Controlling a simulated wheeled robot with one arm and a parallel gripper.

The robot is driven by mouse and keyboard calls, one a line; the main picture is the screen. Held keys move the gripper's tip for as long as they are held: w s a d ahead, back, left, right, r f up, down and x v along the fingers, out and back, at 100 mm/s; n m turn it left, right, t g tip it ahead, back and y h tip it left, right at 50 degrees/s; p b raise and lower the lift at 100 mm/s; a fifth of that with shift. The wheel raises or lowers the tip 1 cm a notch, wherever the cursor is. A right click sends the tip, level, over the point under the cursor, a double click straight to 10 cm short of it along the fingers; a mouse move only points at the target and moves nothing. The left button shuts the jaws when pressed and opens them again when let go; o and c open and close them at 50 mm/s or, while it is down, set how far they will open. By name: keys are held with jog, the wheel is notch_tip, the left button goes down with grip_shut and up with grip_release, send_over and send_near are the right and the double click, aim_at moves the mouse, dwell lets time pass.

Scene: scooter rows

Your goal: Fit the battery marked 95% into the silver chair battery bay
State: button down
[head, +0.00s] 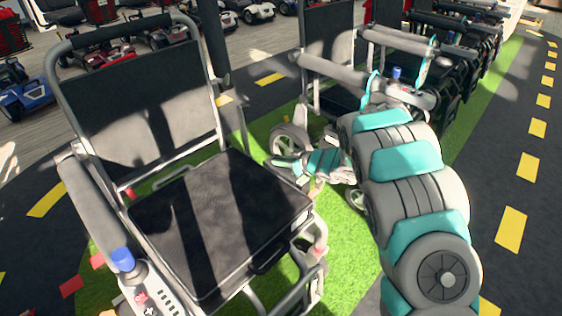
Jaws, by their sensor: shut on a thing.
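A wheelchair with a silver-grey tube frame and a black seat (225,225) fills the left and centre of the head view. Its battery bay cannot be made out. My gripper (285,166) is low beside the right edge of this seat, at the end of my grey and teal arm. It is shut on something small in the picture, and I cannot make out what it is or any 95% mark. The seat edge and chair frame partly crowd the view there.
A second grey-framed wheelchair (330,62) stands just behind, close to my arm, with more in a row beyond. The near chair's armrest carries a control panel with a blue knob (122,259). Green turf (352,265) shows between chair and arm. Scooters (105,52) stand at the back left.

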aim_at(281, 169)
jog(key=b, duration=0.2)
jog(key=shift+w+a+r+b, duration=0.1)
jog(key=shift+b, duration=0.25)
jog(key=shift+r+b, duration=0.15)
jog(key=shift+b, duration=0.4)
jog(key=shift+r+b, duration=0.7)
jog(key=shift+b, duration=0.25)
jog(key=shift+p, duration=1.05)
jog(key=shift+f, duration=0.3)
jog(key=shift+f+b, duration=0.9)
jog(key=shift+f, duration=1.75)
